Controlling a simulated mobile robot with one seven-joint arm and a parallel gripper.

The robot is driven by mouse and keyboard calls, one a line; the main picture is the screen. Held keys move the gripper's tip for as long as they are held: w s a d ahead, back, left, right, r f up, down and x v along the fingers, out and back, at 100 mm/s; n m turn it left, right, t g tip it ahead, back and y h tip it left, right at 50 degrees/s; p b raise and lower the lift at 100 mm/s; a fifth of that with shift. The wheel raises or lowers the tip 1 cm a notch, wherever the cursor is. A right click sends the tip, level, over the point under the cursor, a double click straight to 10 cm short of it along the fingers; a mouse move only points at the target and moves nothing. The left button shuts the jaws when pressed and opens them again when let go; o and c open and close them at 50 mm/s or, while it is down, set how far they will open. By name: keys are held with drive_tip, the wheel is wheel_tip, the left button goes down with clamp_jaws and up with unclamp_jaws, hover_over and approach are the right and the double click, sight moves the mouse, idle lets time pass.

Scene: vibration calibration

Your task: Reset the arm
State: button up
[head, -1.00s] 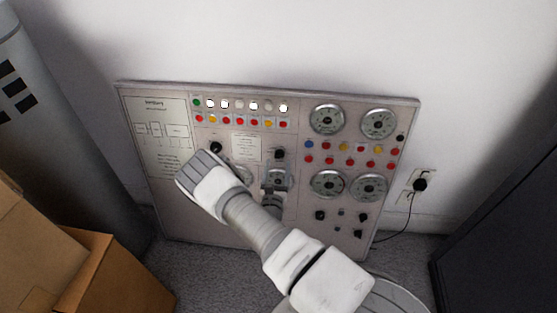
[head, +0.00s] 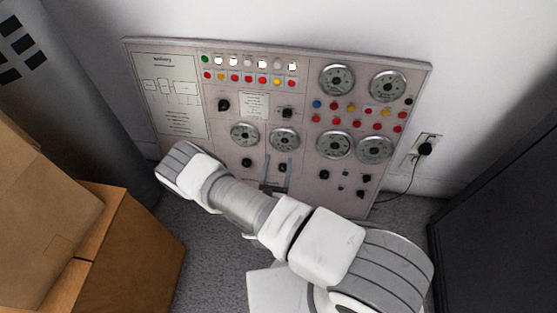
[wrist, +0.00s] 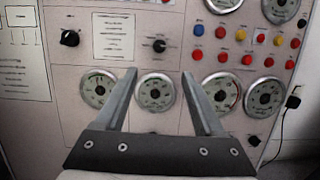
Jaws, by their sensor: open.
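My gripper (head: 277,172) is in front of the lower middle of the control panel (head: 228,180) in the head view. Much of it is hidden behind my white arm. In the wrist view my gripper (wrist: 160,82) is open and empty, its two fingers apart. A round gauge (wrist: 155,93) shows between the fingers, with a black knob (wrist: 159,46) above it. I cannot tell how far the fingertips are from the panel, but nothing is held.
The panel leans by the white wall. Cardboard boxes (head: 125,255) stand at the left by a grey cylinder (head: 75,110). A dark cabinet (head: 495,215) stands at the right. A black plug (head: 425,148) with a cable sits in the wall outlet.

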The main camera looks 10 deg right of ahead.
idle(0.3)
drive_tip(key=d+r+m+g+h, duration=0.5)
drive_tip(key=r+m+g, duration=0.25)
drive_tip(key=r, duration=0.35)
drive_tip(key=d+r+m+g+h, duration=0.55)
drive_tip(key=r+m, duration=0.35)
drive_tip(key=r, duration=0.2)
drive_tip(key=s+d+r+m+g+y, duration=0.3)
drive_tip(key=s+r+m+g, duration=0.2)
drive_tip(key=s+r+m, duration=0.1)
drive_tip(key=s+a+r+m+t+y, duration=0.35)
drive_tip(key=s+r+m+y, duration=0.2)
drive_tip(key=r+y, duration=0.2)
drive_tip(key=s+a+r+m+t+y, duration=0.2)
drive_tip(key=s+a+r+m+y, duration=0.2)
drive_tip(key=s+r+y, duration=0.3)
wheel_tip(320, 180, up, 16)
drive_tip(key=h+p, duration=0.1)
drive_tip(key=p, duration=1.4)
drive_tip(key=shift+s+a, duration=0.15)
drive_tip(key=shift+s, duration=0.1)
drive_tip(key=shift+f, duration=0.1)
